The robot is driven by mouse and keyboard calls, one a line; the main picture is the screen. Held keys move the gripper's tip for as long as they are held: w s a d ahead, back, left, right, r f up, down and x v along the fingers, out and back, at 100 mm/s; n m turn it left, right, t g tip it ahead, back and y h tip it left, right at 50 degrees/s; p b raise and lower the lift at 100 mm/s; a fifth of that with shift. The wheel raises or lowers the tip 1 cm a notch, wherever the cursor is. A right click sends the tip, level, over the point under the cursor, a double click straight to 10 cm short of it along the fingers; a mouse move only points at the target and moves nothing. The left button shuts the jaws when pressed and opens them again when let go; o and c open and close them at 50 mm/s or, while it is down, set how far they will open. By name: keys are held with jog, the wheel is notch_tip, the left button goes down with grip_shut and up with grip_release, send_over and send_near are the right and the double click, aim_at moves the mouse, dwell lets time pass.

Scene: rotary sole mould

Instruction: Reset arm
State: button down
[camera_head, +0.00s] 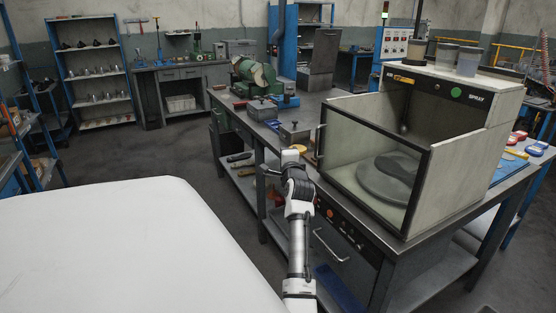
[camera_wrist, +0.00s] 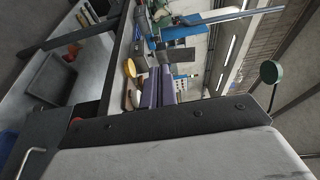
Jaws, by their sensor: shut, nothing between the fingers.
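In the head view my arm rises from the bottom middle, and my gripper (camera_head: 298,184) is at its dark upper end, in front of the workbench edge and left of the spray booth (camera_head: 466,133). It is shut and nothing shows held in it. Its fingertips are too small to make out. In the wrist view the picture is turned on its side, and no fingertips can be told apart. A pale grey body with a dark bolted strip (camera_wrist: 160,127) fills the bottom there, close to the camera; I cannot tell what it is.
The metal workbench (camera_head: 318,98) carries a green machine (camera_head: 254,76) and small metal boxes. The booth has a glazed front and a round turntable (camera_head: 386,182) inside. A drawer handle (camera_head: 330,246) sticks out below. A white surface (camera_head: 130,255) fills the lower left; open floor (camera_head: 160,152) lies beyond.

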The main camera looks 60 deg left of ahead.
jog(key=shift+s+d, duration=0.15)
jog(key=shift+s, duration=1)
